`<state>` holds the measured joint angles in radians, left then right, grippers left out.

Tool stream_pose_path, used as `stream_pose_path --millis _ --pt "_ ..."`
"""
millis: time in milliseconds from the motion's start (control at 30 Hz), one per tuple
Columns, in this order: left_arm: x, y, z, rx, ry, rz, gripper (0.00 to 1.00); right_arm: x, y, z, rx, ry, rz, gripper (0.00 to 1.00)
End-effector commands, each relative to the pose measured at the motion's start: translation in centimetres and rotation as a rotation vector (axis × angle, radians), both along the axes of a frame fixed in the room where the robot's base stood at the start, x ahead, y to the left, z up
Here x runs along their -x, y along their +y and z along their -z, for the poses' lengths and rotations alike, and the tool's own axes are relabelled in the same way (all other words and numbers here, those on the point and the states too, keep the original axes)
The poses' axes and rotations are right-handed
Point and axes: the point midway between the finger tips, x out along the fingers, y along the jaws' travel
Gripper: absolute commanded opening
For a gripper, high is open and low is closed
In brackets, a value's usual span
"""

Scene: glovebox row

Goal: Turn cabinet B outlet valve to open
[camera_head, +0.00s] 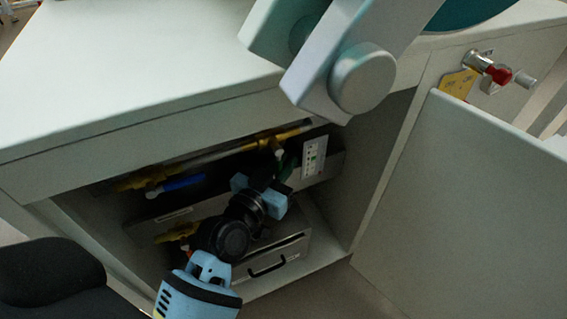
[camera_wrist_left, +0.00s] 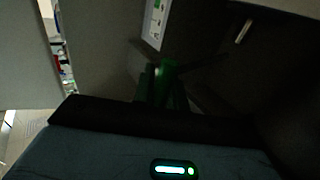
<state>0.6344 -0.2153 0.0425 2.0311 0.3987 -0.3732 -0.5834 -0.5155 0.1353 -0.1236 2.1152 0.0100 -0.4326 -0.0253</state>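The open cabinet (camera_head: 365,150) holds brass pipework (camera_head: 270,138) with valves. A green valve handle (camera_head: 284,166) is at the right end of the pipe, and a blue handle (camera_head: 183,183) is further left. My left gripper (camera_head: 275,172) reaches into the cabinet at the green handle and partly hides it. In the left wrist view the green handle (camera_wrist_left: 165,72) shows between the dark fingers (camera_wrist_left: 162,88). The picture is too dark to tell whether they grip it. I cannot read which valve is the cabinet B outlet. My right gripper is not in view.
A white label plate (camera_head: 314,157) is beside the green handle. A drawer-like box with a black handle (camera_head: 267,268) sits low in the cabinet. A lower brass valve (camera_head: 178,232) is at the left. The open door (camera_head: 455,215) stands at the right. A red-knobbed fitting (camera_head: 501,74) is on the side.

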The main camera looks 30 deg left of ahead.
Motion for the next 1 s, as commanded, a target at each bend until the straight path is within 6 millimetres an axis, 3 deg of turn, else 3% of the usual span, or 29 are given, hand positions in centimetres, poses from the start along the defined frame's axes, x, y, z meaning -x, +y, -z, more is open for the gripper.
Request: stream_pose_path --millis 467,1000 --pt "-0.1 0.0 0.1 0.013 -0.019 0.0 0.0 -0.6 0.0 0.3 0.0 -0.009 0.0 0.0" --pt "-1.6 -1.2 -0.6 0.227 -0.295 0.001 0.0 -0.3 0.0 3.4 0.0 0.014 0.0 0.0"
